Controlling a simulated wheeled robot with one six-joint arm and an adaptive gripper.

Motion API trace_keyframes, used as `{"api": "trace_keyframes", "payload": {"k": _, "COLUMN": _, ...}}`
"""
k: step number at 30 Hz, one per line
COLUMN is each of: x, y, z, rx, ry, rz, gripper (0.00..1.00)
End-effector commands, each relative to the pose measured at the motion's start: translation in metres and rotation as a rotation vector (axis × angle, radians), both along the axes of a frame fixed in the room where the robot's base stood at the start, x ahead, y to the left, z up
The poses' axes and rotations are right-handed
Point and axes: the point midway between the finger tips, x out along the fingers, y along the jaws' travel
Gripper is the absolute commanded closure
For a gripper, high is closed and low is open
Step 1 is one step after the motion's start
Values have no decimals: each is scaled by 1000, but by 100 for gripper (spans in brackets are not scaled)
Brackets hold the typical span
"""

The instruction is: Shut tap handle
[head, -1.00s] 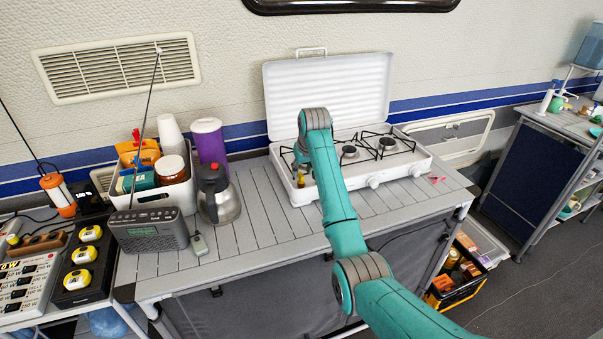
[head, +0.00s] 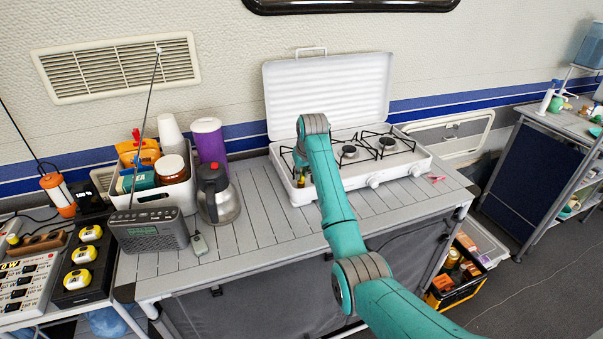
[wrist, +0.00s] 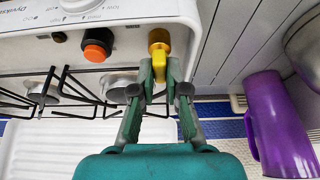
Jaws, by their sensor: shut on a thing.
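The tap is a brass fitting (wrist: 158,38) with a yellow handle (wrist: 157,72), at one end of the white stove's side in the wrist view. The handle points down in that picture, toward my gripper. My gripper (wrist: 160,80) is shut on the yellow handle, with one finger on each side. The fingers hide part of the handle. In the head view my arm hides most of the gripper, at the left end of the stove (head: 345,185).
An orange-red knob (wrist: 97,45) sits close beside the tap. Stove burners (head: 349,151) lie behind the arm. A steel kettle (head: 217,196), a purple tumbler (head: 207,141) and a radio (head: 149,231) stand to the left.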

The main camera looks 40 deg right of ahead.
Motion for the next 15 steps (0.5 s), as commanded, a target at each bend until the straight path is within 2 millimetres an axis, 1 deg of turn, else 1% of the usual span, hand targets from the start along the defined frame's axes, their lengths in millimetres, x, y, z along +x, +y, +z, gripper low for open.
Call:
{"api": "trace_keyframes", "payload": {"k": 8, "x": 0, "y": 1, "z": 0, "rx": -2, "ry": 0, "rz": -93, "gripper": 100}}
{"api": "trace_keyframes", "payload": {"k": 15, "x": 1, "y": 2, "z": 0, "rx": -1, "ry": 0, "rz": -281, "gripper": 100}}
